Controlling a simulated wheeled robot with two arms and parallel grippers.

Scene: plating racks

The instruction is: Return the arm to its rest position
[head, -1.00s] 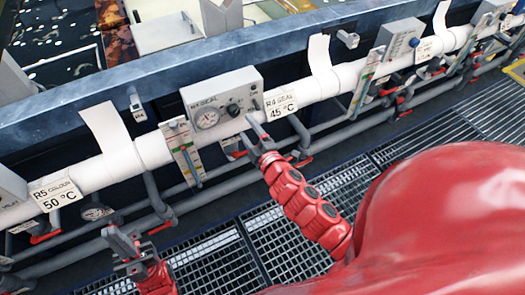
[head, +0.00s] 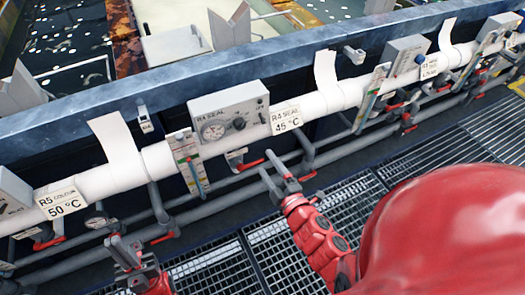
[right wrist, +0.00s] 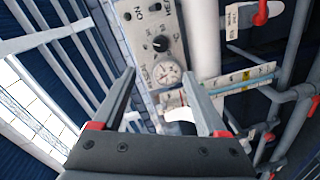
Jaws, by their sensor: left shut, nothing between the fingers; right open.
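My right arm is red, and its grey right gripper (head: 270,167) is open and empty in the head view. It is below and in front of the white pipe (head: 85,184), over the lower pipes as seen from the head. In the right wrist view the two fingers of the right gripper (right wrist: 160,78) stand apart, with the R4 SEAL control box (right wrist: 158,45) and its gauge seen beyond them. My left gripper (head: 127,250) is at the lower left in the head view, shut and empty, in front of the lower pipes.
The R4 SEAL box (head: 229,112) and a strip gauge (head: 189,160) are mounted along the white pipe. Labels read R5 50 °C (head: 61,199) and R4 45 °C (head: 286,119). Thin pipes with red handles run below. Floor grating (head: 268,250) lies in front.

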